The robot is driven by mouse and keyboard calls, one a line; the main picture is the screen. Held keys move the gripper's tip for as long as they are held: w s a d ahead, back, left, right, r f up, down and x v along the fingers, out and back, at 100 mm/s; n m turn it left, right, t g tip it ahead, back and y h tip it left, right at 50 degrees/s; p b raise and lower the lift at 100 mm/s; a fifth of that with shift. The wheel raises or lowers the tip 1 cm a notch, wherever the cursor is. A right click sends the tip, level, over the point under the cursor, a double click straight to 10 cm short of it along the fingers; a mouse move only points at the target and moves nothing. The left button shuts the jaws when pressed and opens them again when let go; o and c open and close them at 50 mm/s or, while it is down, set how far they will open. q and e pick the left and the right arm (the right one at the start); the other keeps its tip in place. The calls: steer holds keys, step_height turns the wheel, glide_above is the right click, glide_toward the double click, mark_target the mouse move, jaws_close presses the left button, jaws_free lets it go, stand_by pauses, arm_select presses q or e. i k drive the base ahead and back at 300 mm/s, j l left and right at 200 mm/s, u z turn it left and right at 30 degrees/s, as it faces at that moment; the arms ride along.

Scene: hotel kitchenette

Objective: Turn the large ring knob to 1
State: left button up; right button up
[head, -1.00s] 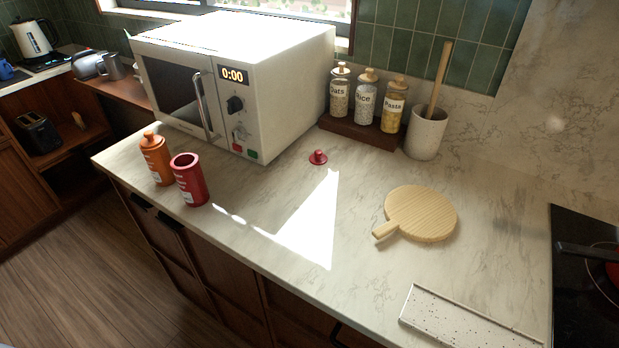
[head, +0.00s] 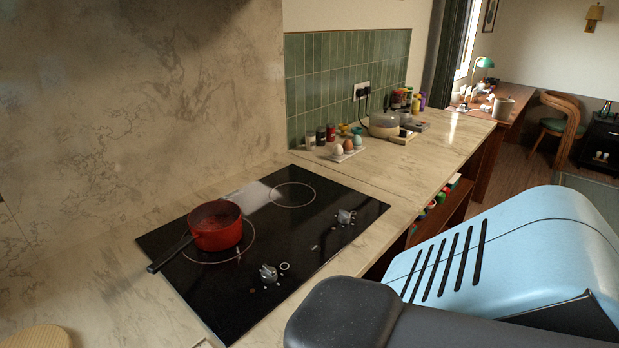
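The black cooktop (head: 327,209) is set in the counter, with two silver knobs on its right side. The nearer knob (head: 268,273) has a white ring mark beside it. The farther knob (head: 345,216) stands farther back, with a small mark near it. The pointer positions are too small to read. One cooking ring, which looks the larger, lies under a red pan (head: 216,226); the other ring (head: 293,194) is bare. Neither of my grippers is in view.
The pan's dark handle (head: 170,254) points to the near left. A large blue and grey body, seemingly part of my arm, fills the lower right.

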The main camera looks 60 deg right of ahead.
mark_target(269, 275)
steer(key=l+z, duration=0.1)
steer(key=z, duration=0.35)
steer(key=k+l+z, duration=0.1)
steer(key=z, duration=0.35)
steer(key=l+z, duration=0.15)
steer(key=z, duration=0.25)
